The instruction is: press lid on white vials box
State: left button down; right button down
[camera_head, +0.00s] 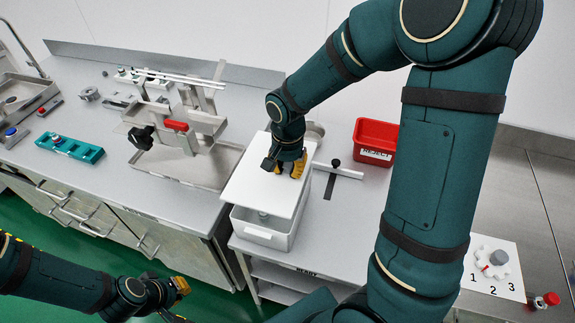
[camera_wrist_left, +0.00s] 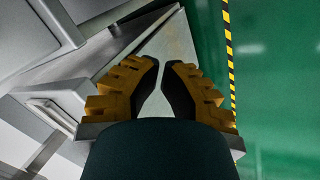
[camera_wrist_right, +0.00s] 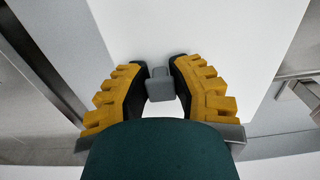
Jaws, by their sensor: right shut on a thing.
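My right gripper (camera_head: 288,168) points down onto the lid. It is shut on the lid's grey knob (camera_wrist_right: 160,84), which shows between its fingertips in the right wrist view. My left gripper (camera_head: 181,287) is low at the left front, away from the box. Its fingertips (camera_wrist_left: 162,65) stand a little apart with nothing between them.
A metal rig in a tray (camera_head: 185,165) is to the left. A teal rack (camera_head: 70,148) sits farther left. A numbered white plate (camera_head: 495,268) is at right.

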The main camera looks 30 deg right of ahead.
jog(key=shift+f+b, duration=1.7)
jog(key=shift+f, duration=0.8)
jog(key=shift+f+b, duration=1)
jog(key=shift+f, duration=0.15)
jog(key=shift+f+b, duration=0.5)
jog(key=shift+b, duration=0.15)
jog(key=c, duration=0.7)
grip_release()
jog(key=shift+c, duration=0.2)
notch_tip(320, 180, up, 12)
jog(key=shift+r, duration=0.1)
